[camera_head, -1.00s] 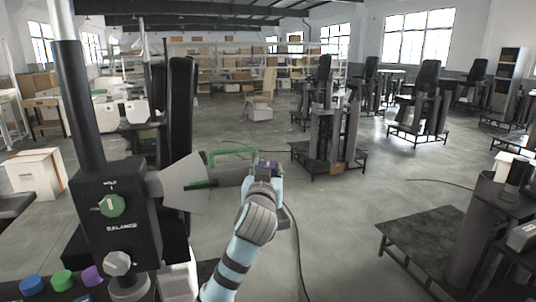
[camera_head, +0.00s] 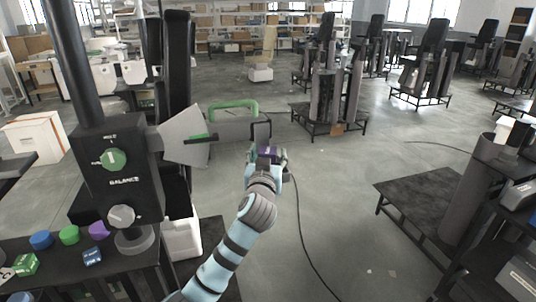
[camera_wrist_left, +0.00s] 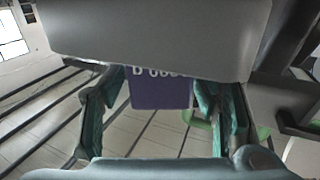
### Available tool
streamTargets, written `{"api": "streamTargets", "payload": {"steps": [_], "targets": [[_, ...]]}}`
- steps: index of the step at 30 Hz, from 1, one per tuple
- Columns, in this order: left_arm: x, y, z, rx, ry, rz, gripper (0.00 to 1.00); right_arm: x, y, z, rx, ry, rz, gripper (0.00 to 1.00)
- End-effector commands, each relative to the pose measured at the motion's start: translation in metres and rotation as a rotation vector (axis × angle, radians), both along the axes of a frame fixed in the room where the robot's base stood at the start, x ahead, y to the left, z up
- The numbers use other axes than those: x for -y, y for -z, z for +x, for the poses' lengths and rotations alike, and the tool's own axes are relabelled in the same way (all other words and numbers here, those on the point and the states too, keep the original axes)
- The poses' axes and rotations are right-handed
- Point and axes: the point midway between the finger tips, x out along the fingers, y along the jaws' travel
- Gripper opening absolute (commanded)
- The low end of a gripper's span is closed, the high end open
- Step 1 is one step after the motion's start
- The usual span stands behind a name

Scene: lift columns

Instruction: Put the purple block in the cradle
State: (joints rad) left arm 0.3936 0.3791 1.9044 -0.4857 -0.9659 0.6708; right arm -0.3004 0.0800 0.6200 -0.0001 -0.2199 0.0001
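The small purple block (camera_head: 268,152) is held at the tip of my left gripper (camera_head: 267,163), out over the floor beside the black balance unit. In the left wrist view the purple block (camera_wrist_left: 160,92) carries white lettering and sits between the teal fingers (camera_wrist_left: 162,108). A large grey shape hides its upper edge there. A dark bracket, seemingly the cradle (camera_head: 261,131), shows just above and behind the block in the head view. I cannot tell whether the block touches it. My right gripper is not in view.
The black balance unit (camera_head: 118,172) has a green knob, a pale knob and a fan-shaped plate (camera_head: 184,140). A green handle (camera_head: 233,105) rises left of the bracket. A green block (camera_head: 25,265) and a blue block (camera_head: 92,256) lie at lower left.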

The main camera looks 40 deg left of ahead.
Motion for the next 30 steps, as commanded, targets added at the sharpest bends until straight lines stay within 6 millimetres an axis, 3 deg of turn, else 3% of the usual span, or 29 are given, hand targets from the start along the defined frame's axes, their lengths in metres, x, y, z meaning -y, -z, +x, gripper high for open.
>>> {"api": "streamTargets", "payload": {"steps": [11,24,30], "targets": [[0.006,0.0,-0.008,0.001,0.001,0.001,0.58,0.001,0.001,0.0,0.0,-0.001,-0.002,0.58],[0.059,0.001,-0.089,0.001,0.002,-0.004,0.58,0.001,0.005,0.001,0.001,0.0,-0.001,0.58],[0.065,0.0,-0.101,-0.001,-0.002,-0.001,0.58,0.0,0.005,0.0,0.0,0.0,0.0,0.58]]}}
